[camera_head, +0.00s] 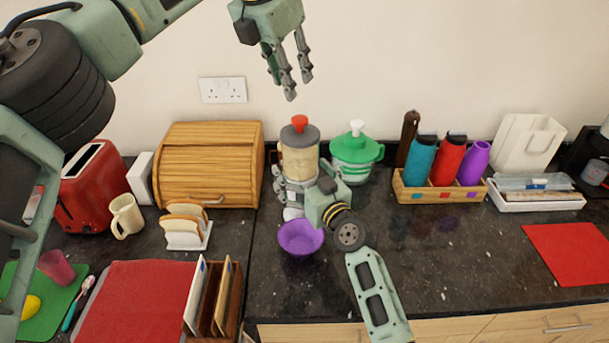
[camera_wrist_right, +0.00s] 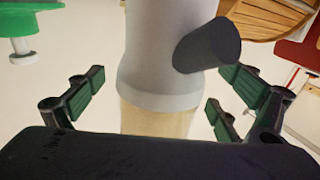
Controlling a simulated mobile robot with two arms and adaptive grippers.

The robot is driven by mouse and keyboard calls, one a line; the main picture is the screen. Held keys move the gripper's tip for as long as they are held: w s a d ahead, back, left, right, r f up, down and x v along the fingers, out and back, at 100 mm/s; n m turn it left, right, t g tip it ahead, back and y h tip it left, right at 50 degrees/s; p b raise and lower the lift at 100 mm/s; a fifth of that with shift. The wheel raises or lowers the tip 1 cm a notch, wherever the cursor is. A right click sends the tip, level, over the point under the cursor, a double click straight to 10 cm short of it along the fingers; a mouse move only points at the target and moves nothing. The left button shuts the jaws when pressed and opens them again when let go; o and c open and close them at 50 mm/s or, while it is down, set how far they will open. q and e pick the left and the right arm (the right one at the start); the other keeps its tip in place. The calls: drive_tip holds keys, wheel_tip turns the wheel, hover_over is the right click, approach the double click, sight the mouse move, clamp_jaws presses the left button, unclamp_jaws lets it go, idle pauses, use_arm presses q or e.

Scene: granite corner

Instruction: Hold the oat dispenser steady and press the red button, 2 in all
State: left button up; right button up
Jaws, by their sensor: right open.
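The oat dispenser (camera_head: 299,158) stands upright at the back of the counter, with a pale body and a grey lid. Its red button (camera_head: 299,122) is on top and looks raised. My right gripper (camera_head: 294,186) is at the dispenser's lower part, with fingers on either side. In the right wrist view the fingers are open around the dispenser (camera_wrist_right: 165,60), with gaps visible, and a dark spout sticks out. My left gripper (camera_head: 297,90) hangs above the red button, apart from it, empty, fingers pointing down and spread.
A purple bowl (camera_head: 301,238) sits in front of the dispenser, close to my right gripper. A green-lidded dispenser (camera_head: 356,152) stands just right. A wooden bread box (camera_head: 208,165) is at left, a bottle crate (camera_head: 439,192) at right.

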drive_tip(key=c, duration=1.8)
use_arm(q)
clamp_jaws()
use_arm(e)
drive_tip(key=shift+c, duration=0.7)
